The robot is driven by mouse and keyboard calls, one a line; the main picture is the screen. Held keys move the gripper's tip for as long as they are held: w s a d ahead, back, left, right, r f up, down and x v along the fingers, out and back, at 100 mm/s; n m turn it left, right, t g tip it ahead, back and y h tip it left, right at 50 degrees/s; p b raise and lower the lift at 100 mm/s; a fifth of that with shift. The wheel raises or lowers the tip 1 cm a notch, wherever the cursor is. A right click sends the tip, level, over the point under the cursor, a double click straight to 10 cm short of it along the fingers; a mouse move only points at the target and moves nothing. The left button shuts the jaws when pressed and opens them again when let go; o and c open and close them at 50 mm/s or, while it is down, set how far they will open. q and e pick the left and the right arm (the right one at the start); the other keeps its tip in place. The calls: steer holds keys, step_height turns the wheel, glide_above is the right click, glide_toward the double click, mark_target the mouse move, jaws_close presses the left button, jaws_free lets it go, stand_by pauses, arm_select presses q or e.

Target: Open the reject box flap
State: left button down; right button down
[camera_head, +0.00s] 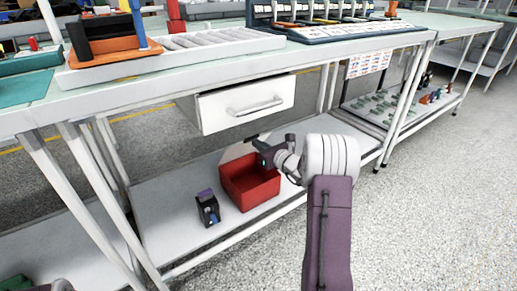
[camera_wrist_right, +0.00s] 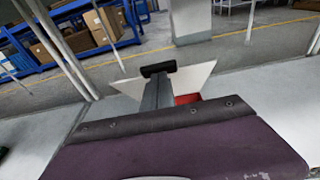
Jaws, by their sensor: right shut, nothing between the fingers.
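The red reject box (camera_head: 262,192) stands on the lower shelf under the bench, and its red inside shows from above. A pale flap-like panel (camera_head: 236,158) stands tilted at its back edge, partly hidden by my right gripper (camera_head: 256,146). In the right wrist view the pale panel (camera_wrist_right: 199,76) shows on both sides of the gripper (camera_wrist_right: 158,70), with a bit of red box (camera_wrist_right: 187,99) below. My right gripper is shut and empty, above the box's back part; whether it touches the panel I cannot tell. My left gripper is not in view.
A closed white drawer (camera_head: 245,103) hangs under the bench top above the box. A small black device (camera_head: 207,208) stands left of the box on the shelf (camera_head: 165,200). Bench legs (camera_head: 95,185) stand at left. Open floor lies at right.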

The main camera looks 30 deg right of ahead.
mark_target(255, 137)
steer(key=shift+w+r, duration=0.1)
steer(key=shift+r, duration=0.05)
steer(key=w+r+g+p, duration=0.1)
steer(key=w+r+p, duration=0.1)
steer(key=p, duration=0.3)
steer(key=shift+a+r, duration=0.1)
steer(key=shift+r, duration=0.1)
steer(key=shift+w+p, duration=0.1)
steer(key=shift+p, duration=0.3)
steer(key=shift+f+g, duration=0.25)
steer(key=shift+g, duration=0.05)
